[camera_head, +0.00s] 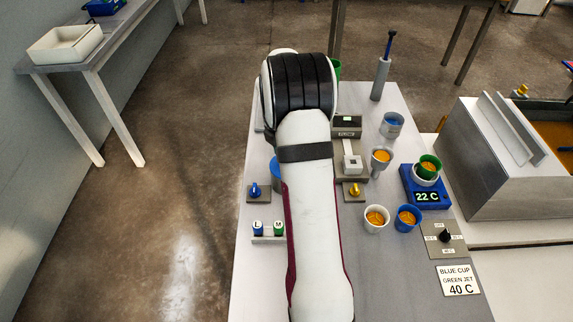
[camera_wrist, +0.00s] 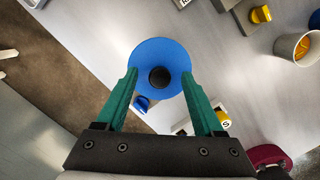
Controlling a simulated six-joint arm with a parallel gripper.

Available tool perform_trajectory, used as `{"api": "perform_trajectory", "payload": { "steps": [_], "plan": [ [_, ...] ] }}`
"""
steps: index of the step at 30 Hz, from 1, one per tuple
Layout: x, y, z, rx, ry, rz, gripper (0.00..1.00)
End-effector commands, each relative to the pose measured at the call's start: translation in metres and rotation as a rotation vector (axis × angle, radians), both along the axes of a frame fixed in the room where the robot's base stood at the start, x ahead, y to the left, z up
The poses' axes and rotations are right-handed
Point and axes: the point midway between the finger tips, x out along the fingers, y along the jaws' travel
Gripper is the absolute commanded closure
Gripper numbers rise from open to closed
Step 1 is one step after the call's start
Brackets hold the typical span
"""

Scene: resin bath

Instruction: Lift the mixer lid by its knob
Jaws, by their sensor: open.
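The mixer lid is a round blue disc (camera_wrist: 150,58) with a black knob (camera_wrist: 160,77) at its middle, seen from above in the wrist view. My gripper (camera_wrist: 161,78) has two green fingers spread wide, one on each side of the lid, with the knob between the fingertips. Nothing is held, and I cannot tell the height of the fingers above the lid. In the head view my arm covers most of the mixer, and only a blue edge (camera_head: 277,172) shows at its left side.
A blue knob switch (camera_head: 254,190) and a rack with two small bottles (camera_head: 268,229) stand left of my arm.

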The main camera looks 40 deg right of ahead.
Motion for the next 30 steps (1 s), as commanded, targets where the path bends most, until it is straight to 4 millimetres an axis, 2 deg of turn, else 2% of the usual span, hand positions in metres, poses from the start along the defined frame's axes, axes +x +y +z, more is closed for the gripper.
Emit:
{"api": "perform_trajectory", "payload": {
  "steps": [5,16,26,30],
  "plan": [
    [0.0001,0.0,0.0002,0.0,0.0,0.0,0.32],
    [0.0001,0.0002,0.0006,0.0,0.0,0.0,0.99],
    [0.0002,0.0001,0.001,0.0,0.0,0.0,1.0],
    [0.0005,-0.0001,0.0084,-0.001,-0.002,0.0,1.0]
  ]
}}
